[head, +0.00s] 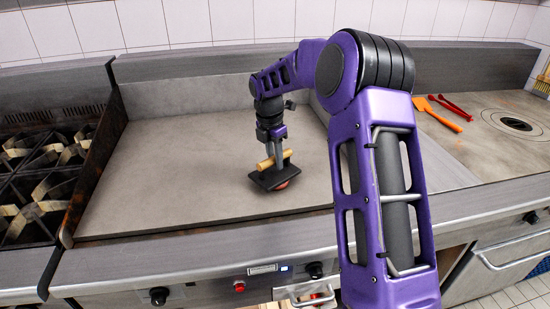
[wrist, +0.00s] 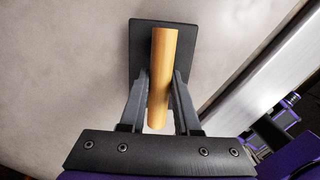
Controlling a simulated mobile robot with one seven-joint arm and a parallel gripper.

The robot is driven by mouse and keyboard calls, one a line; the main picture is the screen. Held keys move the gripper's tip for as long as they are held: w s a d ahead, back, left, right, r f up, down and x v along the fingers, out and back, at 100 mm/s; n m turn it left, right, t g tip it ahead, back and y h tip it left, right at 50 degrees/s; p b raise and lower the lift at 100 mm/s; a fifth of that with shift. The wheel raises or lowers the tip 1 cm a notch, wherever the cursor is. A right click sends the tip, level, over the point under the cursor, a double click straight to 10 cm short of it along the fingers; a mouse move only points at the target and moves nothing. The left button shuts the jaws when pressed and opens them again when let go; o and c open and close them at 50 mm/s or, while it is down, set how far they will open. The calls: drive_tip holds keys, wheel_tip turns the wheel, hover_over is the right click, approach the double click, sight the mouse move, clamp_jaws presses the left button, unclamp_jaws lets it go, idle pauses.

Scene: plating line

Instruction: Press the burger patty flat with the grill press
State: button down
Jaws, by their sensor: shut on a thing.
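The grill press has a dark rectangular plate (head: 267,181) and a wooden handle (head: 274,159). My gripper (head: 275,157) is shut on the handle. In the wrist view the handle (wrist: 161,75) sits between my two grey fingers (wrist: 160,100), with the dark plate (wrist: 139,45) beyond it. The plate looks tilted in the head view. The burger patty (head: 283,185) shows as a small reddish edge under the plate's right side; the rest of it is hidden. I cannot tell how hard the plate touches it. The patty does not show in the wrist view.
The flat griddle (head: 170,165) is clear around the press, with raised walls at its left and back. Gas burners (head: 45,165) stand at the left. An orange spatula (head: 440,115) and red tongs (head: 456,107) lie on the right counter near a round inset (head: 514,124).

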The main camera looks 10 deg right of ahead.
drive_tip(key=shift+s+f, duration=0.2)
drive_tip(key=shift+f, duration=0.35)
idle(2.4)
drive_tip(key=shift+r, duration=0.1)
wheel_tip(320, 180, up, 3)
drive_tip(key=shift+w+f+p, duration=0.15)
drive_tip(key=shift+f+p, duration=0.05)
drive_tip(key=shift+p, duration=0.85)
drive_tip(key=shift+r, duration=3.4)
drive_tip(key=shift+d, duration=0.1)
